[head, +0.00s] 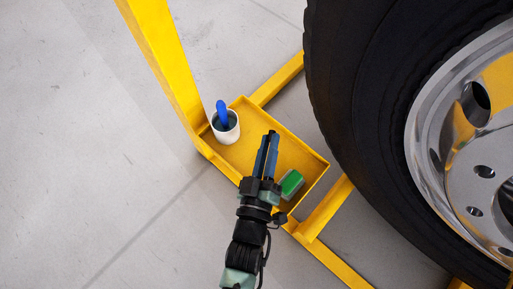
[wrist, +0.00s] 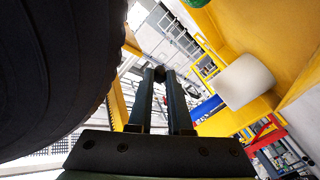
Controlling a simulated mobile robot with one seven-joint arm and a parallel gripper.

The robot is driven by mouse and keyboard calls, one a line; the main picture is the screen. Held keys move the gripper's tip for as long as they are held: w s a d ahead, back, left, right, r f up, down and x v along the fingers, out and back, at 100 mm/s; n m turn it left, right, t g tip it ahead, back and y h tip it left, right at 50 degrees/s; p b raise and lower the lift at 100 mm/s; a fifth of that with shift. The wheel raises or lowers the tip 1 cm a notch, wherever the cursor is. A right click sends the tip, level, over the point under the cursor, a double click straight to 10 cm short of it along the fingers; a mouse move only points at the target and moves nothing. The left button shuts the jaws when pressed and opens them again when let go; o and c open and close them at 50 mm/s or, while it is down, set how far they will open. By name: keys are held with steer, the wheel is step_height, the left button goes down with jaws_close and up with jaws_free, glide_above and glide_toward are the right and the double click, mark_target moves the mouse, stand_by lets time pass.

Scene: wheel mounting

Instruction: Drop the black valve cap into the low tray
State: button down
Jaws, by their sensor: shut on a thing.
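My gripper (head: 270,137) reaches over the yellow low tray (head: 300,152) in the head view, its two long fingers close together. It is shut on the small black valve cap (wrist: 159,73), which shows as a dark round bit between the fingertips in the wrist view. In the head view the cap (head: 271,132) is hard to make out against the dark fingertips. The tray wall also fills the upper right of the wrist view (wrist: 270,30). The height of the cap above the tray floor is hard to judge.
A white cup (head: 232,134) with a blue handle (head: 221,108) in it stands at the tray's left end. A green-topped block (head: 291,182) lies right of my gripper in the tray. A large tire (head: 362,110) stands close on the right. A yellow post (head: 165,55) rises at left.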

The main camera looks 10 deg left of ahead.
steer(key=c, duration=0.8)
jaws_free()
steer(key=shift+o, duration=0.2)
steer(key=shift+s, duration=0.1)
steer(key=s+a+p, duration=0.1)
steer(key=s+p, duration=0.4)
steer(key=s, duration=0.7)
steer(key=shift+s+a+p, duration=0.15)
steer(key=shift+s+p, duration=0.2)
steer(key=shift+s, duration=0.1)
